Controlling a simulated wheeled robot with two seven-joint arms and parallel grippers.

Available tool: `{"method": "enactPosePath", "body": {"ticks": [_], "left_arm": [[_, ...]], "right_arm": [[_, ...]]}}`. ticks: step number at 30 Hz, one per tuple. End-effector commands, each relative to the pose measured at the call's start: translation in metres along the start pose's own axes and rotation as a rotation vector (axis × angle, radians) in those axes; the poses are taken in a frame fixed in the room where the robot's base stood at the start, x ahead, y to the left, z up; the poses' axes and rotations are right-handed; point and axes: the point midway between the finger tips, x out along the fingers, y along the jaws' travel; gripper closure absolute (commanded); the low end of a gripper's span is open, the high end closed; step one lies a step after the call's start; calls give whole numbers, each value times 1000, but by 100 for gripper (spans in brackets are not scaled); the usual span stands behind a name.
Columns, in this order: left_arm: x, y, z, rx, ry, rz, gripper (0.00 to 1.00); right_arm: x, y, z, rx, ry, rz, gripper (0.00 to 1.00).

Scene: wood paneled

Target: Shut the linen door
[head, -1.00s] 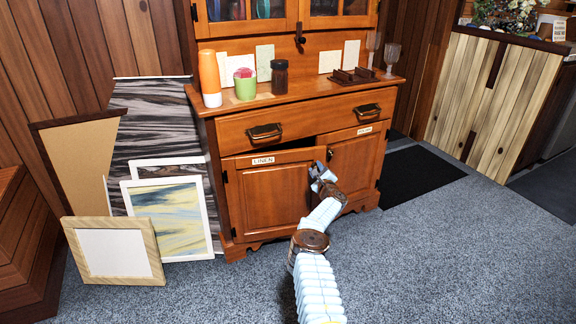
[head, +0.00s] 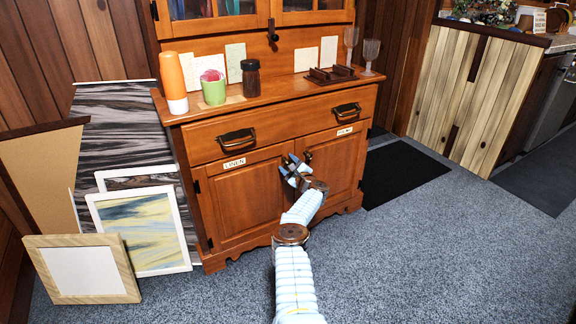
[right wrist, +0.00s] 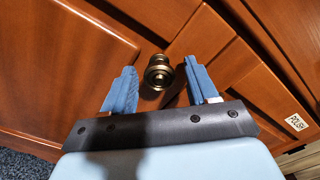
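The linen door (head: 240,205) is the lower left door of the wooden cabinet, with a white LINEN label (head: 234,163) at its top. It looks flush or nearly flush with the cabinet front; I cannot tell whether a small gap is left. My right gripper (head: 296,172) is at the door's upper right edge. In the right wrist view, my right gripper (right wrist: 161,88) is open, its blue fingers on either side of a brass knob (right wrist: 158,72), apparently the linen door's, and not closed on it. My left gripper is not in view.
The polish door (head: 335,170) is beside it on the right and looks shut. A drawer (head: 285,127) is above. Bottles and glasses stand on the cabinet top. Picture frames (head: 145,230) lean at the left. The carpet in front (head: 420,260) is clear.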

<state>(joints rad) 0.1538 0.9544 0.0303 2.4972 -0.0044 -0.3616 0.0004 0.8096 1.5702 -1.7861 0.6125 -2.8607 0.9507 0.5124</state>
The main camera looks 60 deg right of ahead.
Motion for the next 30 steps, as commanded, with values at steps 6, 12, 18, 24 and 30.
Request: {"method": "enactPosePath", "body": {"ticks": [6,12,18,24,30], "left_arm": [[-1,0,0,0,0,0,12],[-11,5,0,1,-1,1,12],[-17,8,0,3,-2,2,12],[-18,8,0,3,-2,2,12],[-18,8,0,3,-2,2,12]], "right_arm": [[0,0,1,0,-2,0,42],[-14,-2,3,0,0,-1,42],[-47,0,1,0,2,-2,42],[-89,0,0,-1,2,-1,42],[-124,0,0,0,1,-1,42]]}}
